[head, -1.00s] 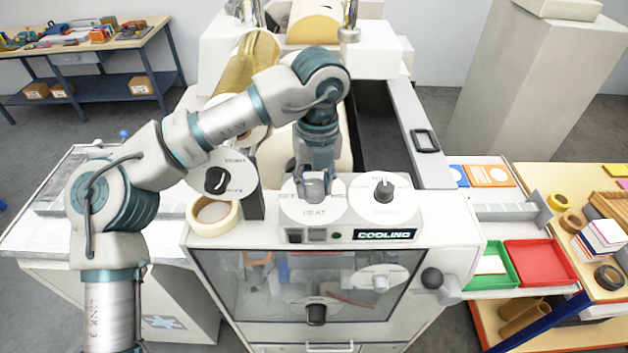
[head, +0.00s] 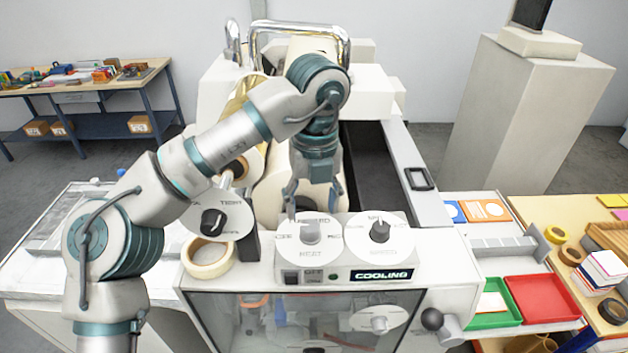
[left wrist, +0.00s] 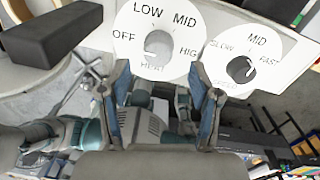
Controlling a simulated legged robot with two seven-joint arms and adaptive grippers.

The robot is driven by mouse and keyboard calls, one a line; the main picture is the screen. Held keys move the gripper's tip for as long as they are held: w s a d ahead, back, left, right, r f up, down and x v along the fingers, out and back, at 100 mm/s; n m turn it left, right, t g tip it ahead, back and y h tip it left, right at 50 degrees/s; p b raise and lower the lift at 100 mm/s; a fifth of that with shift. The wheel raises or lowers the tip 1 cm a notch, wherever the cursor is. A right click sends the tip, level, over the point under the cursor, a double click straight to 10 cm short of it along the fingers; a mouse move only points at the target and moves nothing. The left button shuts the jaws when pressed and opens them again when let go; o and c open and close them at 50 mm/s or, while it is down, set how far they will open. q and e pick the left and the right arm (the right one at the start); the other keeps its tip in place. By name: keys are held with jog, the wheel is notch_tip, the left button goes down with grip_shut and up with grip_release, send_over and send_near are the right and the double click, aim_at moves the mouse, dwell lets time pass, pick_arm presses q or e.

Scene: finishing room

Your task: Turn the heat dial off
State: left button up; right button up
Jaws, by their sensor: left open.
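The heat dial (head: 312,250) is a white disc with a grey knob on top of the machine's front panel. In the left wrist view the heat dial (left wrist: 130,58) reads OFF, LOW, MID and HIGH, and its knob (left wrist: 158,44) stands free. I cannot tell surely which mark the knob points to. My left gripper (head: 313,204) is open and empty, just behind and above the dial, apart from the knob. In the left wrist view its two fingers (left wrist: 163,80) are spread below the dial. My right gripper is not in view.
A speed dial (head: 380,231) with a black knob sits to the right, and another dial (head: 213,221) stands to the left. A lit "COOLING" sign (head: 382,274) is below. A tape roll (head: 208,262) lies at left. Red (head: 543,300) and green trays stand at right.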

aim_at(315, 225)
pick_arm(q)
jog(key=r, duration=0.4)
jog(key=shift+s+d+r, duration=0.1)
jog(key=shift+d+r, duration=0.15)
jog(key=shift+r, duration=0.1)
jog(key=shift+d+r, duration=0.1)
jog(key=shift+r, duration=0.75)
jog(key=shift+f, duration=0.1)
